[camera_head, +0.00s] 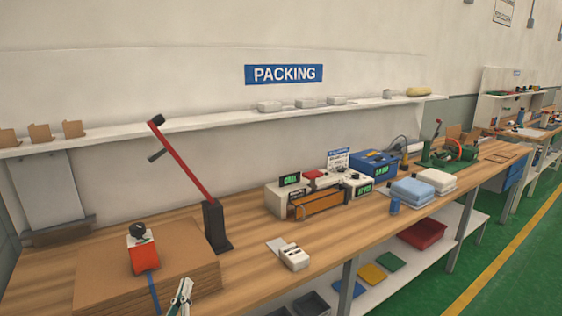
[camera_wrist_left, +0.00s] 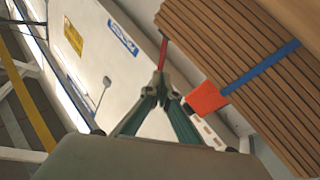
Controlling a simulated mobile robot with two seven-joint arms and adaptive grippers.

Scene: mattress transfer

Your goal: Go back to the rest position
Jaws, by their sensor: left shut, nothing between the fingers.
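My left gripper (camera_head: 182,297) is at the bottom edge of the head view, in front of a strapped stack of cardboard (camera_head: 100,265) on the wooden bench. Its fingers are together with nothing between them. In the left wrist view the closed fingertips (camera_wrist_left: 162,78) point up the picture, with the ribbed cardboard stack (camera_wrist_left: 220,50) and its blue strap beyond on the right. I cannot tell whether the fingers touch the stack. My right gripper is not in view.
An orange strapping tool (camera_head: 143,257) sits on the cardboard. A red-armed lever press (camera_head: 213,225) stands behind it. A small white device (camera_head: 294,257), sealing machines (camera_head: 320,198) and folded blue and white stacks (camera_head: 410,191) are farther right. Green floor (camera_head: 425,285) is open in front.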

